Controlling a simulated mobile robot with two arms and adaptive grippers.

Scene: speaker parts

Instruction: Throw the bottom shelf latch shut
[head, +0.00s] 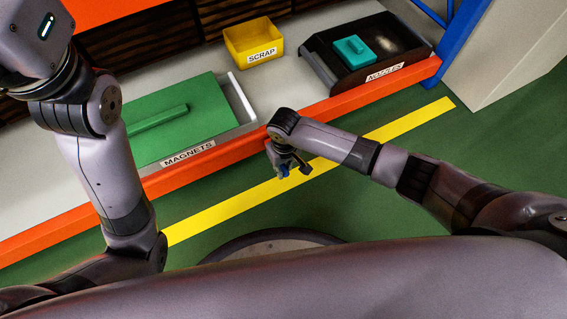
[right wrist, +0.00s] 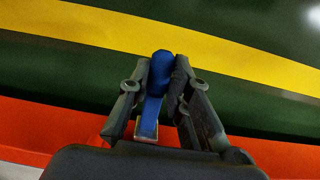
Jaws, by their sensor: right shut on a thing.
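The latch shows in the right wrist view as a blue lever (right wrist: 160,72) with a metal piece at its lower end, near the shelf's orange edge. My right gripper (right wrist: 161,66) is shut on the blue lever, with one finger on each side. The fingers and wrist hide most of the latch there. My left arm comes in at the left, but its gripper is out of frame.
A blue upright (head: 455,35) stands at right. Green floor with a yellow line (head: 385,133) lies clear in front.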

